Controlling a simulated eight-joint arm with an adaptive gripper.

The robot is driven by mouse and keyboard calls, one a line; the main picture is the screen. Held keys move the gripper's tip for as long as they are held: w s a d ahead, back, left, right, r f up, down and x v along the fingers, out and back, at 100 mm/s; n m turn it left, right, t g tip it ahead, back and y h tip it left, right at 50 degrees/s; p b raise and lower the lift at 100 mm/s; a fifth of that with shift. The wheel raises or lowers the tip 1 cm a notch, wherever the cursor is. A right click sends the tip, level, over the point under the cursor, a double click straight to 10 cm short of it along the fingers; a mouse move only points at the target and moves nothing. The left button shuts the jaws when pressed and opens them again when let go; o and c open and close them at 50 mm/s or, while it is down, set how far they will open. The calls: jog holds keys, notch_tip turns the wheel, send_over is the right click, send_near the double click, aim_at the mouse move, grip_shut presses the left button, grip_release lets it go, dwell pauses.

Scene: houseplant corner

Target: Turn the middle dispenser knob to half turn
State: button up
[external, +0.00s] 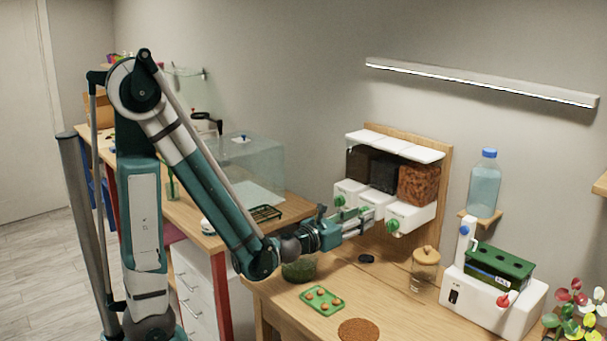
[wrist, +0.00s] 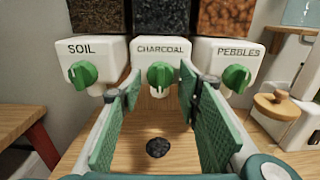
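The dispenser is a wall unit with three white-fronted bins labelled SOIL, CHARCOAL and PEBBLES in the wrist view. The middle knob (wrist: 160,75) is green and sits under the CHARCOAL label (wrist: 160,49). The soil knob (wrist: 83,74) and the pebbles knob (wrist: 236,78) flank it; the pebbles knob also shows in the external view (external: 393,226). My gripper (wrist: 157,95) is open, with its green-padded fingers apart to the left and right of the middle knob and nothing between the pads. In the external view my gripper (external: 368,216) hides the middle knob.
A dark round patch (wrist: 157,147) lies on the table below the middle bin. A lidded jar (external: 424,268) stands to the right. A green tray with orange items (external: 322,300) and a brown disc (external: 359,329) lie in front. A white machine (external: 490,297) stands farther right.

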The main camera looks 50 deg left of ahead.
dwell(0.4)
jog(key=s, duration=1.2)
dwell(0.3)
jog(key=shift+a, duration=0.1)
dwell(0.3)
jog(key=s+a+n+g+y+p, duration=0.1)
jog(key=s+a+n+g+y, duration=0.15)
jog(key=a+n, duration=0.55)
jog(key=s+a+n+g+y+p, duration=0.1)
jog(key=a+n+g+y, duration=0.2)
jog(key=n, duration=0.9)
jog(key=s+d+n+g+h, duration=0.2)
jog(key=s+n, duration=0.4)
jog(key=n, duration=0.2)
jog(key=s+d+f+n+g+h+p, duration=0.1)
jog(key=s+d+n+g+h, duration=0.1)
jog(key=s+n, duration=0.5)
jog(key=shift+s+f+n+g+h, duration=0.2)
jog(key=shift+n+g+h, duration=0.3)
jog(key=shift+g+h, duration=0.25)
